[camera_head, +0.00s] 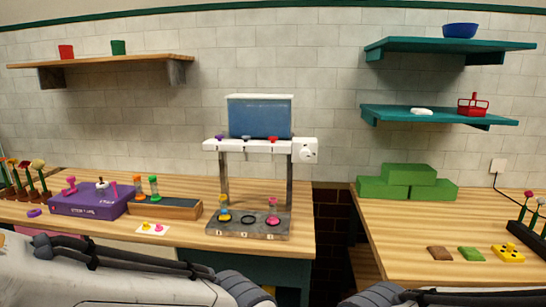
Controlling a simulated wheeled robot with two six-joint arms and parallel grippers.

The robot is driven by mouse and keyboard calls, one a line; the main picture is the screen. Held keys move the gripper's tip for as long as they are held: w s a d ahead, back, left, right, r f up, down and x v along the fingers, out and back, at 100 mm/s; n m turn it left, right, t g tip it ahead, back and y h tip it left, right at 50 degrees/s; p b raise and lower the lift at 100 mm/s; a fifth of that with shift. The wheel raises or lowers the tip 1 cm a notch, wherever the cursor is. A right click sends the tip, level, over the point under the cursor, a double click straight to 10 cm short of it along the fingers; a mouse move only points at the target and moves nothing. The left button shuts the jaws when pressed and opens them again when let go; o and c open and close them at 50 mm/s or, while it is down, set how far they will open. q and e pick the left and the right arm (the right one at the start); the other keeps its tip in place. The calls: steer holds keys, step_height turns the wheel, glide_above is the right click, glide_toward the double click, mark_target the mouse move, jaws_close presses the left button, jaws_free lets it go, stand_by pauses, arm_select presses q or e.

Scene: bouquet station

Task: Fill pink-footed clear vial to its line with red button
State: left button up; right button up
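The dispenser's blue tank (260,117) stands over a white bar with small purple, blue and red buttons on top. The red button (273,139) is the rightmost of them. Below, a grey base plate (240,233) has dark rings and number labels. A small pink-footed piece (273,211) stands at its right ring; it seems to be the vial, but its clear body and line are too small to make out. A yellow and blue piece (223,207) stands at the left ring. The middle ring looks empty. Neither gripper is in view; only my arm links show along the bottom.
A purple box (92,200) with pink pegs and a wooden rack (165,208) with orange and green vials stand left of the dispenser. A white card (152,228) lies in front. A gap separates the right counter, with green blocks (408,183), from this one.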

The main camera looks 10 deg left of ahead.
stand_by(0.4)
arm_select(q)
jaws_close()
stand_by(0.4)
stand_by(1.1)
